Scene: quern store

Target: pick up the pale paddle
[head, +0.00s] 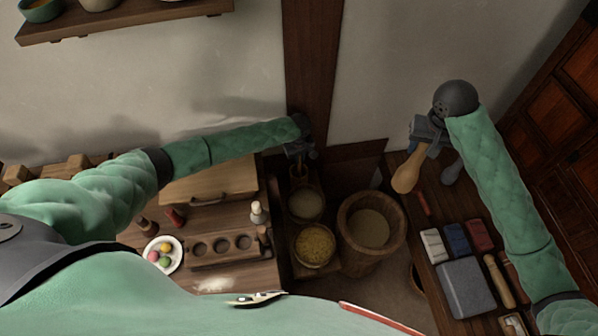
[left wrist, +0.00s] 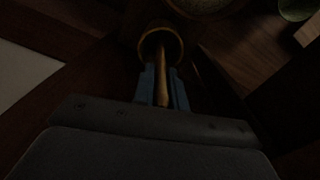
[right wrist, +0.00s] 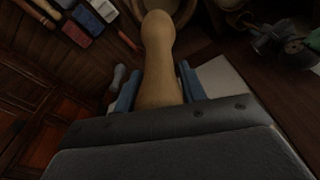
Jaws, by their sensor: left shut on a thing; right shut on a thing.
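The pale paddle (head: 405,178), light wood with a rounded, widened end, hangs from my right gripper (head: 420,148) above the right bench. In the right wrist view the paddle (right wrist: 158,50) lies between the blue fingers, which are shut on it. My left gripper (head: 299,152) is at the back, by the dark post. In the left wrist view its fingers are shut on a thin wooden handle (left wrist: 162,88) with a round brownish end. The picture there is dark, and what this tool is cannot be told.
The right bench holds a grey box (head: 465,287), coloured packets (head: 456,238) and a rolling pin (head: 499,280). A wooden tub (head: 371,225) and a bowl of yellow grain (head: 314,245) stand between the benches. The left bench carries a board (head: 210,184), a holed rack (head: 222,247) and a plate (head: 176,262).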

